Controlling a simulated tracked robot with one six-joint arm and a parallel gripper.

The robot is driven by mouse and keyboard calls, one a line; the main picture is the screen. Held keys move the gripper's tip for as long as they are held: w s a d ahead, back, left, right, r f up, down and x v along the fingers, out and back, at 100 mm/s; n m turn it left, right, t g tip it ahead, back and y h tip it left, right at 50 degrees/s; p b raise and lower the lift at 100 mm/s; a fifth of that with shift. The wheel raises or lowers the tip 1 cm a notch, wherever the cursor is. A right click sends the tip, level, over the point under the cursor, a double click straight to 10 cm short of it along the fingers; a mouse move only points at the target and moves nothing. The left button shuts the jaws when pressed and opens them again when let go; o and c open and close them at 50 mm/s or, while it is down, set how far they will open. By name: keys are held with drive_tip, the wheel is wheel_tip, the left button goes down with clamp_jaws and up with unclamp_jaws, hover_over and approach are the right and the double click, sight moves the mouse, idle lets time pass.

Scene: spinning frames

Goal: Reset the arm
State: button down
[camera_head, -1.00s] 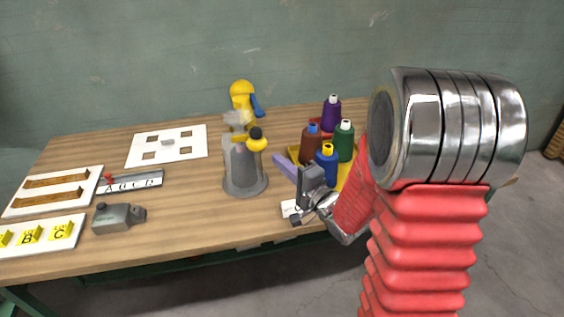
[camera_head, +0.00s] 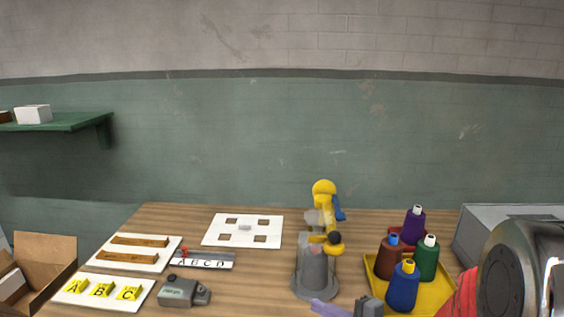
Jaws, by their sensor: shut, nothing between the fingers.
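My arm shows at the lower right, with a shiny metal joint (camera_head: 525,270) and a piece of red bellows (camera_head: 460,298). Only the grey top of my gripper (camera_head: 368,307) shows at the bottom edge, in front of the yellow tray. Its fingertips are cut off by the frame. It is shut and empty. A purple piece (camera_head: 328,308) lies just to its left.
A yellow tray (camera_head: 445,295) with several bottles (camera_head: 427,260) stands at the right. A grey stand with yellow parts (camera_head: 315,275) is mid-table. White boards (camera_head: 270,225), a grey device (camera_head: 177,291) and a cardboard box (camera_head: 50,260) are leftward. A green shelf (camera_head: 70,123) hangs on the wall.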

drive_tip(key=s+a+f+n+g+h, duration=0.1)
drive_tip(key=s+n+g+h, duration=0.1)
drive_tip(key=s+n+g, duration=0.45)
drive_tip(key=s+a+f+n+g+h, duration=0.1)
drive_tip(key=s+a+g, duration=0.15)
drive_tip(key=s, duration=0.75)
drive_tip(key=s+d+r+n+t+h, duration=0.2)
drive_tip(key=d+r+h, duration=0.2)
drive_tip(key=r, duration=0.2)
drive_tip(key=s+d+r+n+t+h, duration=0.1)
drive_tip(key=s+d+r+n+h, duration=0.1)
drive_tip(key=d+r, duration=0.3)
drive_tip(key=shift+s+d+r+n+t+h, duration=0.15)
drive_tip(key=shift+s+r+n+t+h, duration=0.25)
drive_tip(key=shift+r+n+h, duration=0.45)
